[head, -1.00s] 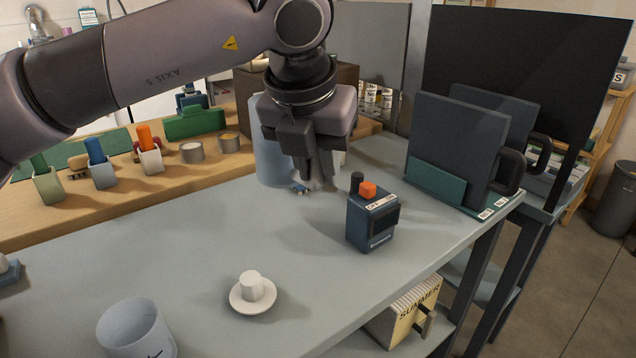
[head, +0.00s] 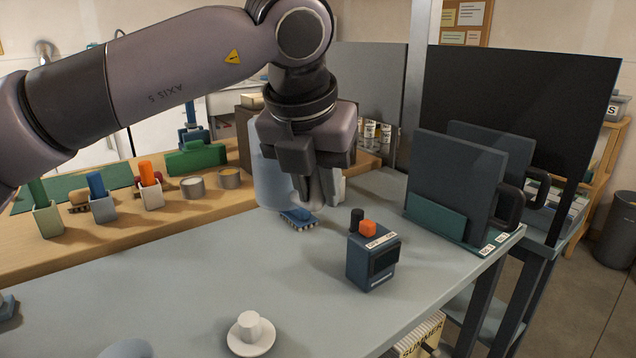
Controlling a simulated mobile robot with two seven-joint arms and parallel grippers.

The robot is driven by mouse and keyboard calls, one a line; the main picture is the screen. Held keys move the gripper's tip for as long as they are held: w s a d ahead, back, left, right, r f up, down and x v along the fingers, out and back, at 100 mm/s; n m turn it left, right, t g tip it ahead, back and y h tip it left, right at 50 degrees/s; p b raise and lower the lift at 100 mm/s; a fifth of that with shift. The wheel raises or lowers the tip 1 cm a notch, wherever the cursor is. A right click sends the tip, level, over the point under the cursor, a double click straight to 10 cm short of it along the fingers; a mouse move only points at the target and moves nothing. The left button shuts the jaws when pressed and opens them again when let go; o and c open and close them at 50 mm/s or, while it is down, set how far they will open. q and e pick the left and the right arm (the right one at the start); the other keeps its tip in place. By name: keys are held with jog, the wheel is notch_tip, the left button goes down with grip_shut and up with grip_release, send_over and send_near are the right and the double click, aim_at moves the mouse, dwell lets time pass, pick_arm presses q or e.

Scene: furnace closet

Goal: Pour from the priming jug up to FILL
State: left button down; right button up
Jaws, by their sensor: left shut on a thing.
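A pale blue-grey jug (head: 270,170) is at the back of the grey table, partly hidden behind my left gripper (head: 322,195). The gripper points down and is shut on the jug, though its fingers hide the grip itself. The jug looks upright; its top and any liquid in it are hidden. A pale round vessel (head: 126,349) shows only its top at the bottom left edge. I can read no FILL mark now. My right gripper is not in view.
A white cup (head: 249,326) sits on a saucer at the front. A blue box with an orange button (head: 371,260) stands right of centre, and a blue brush (head: 298,218) lies below the jug. Dark panels (head: 455,185) stand in a rack at the right. The table's middle is clear.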

pick_arm(q)
jog(key=shift+r, duration=0.15)
jog(key=shift+r+p, duration=1.45)
jog(key=shift+r, duration=0.5)
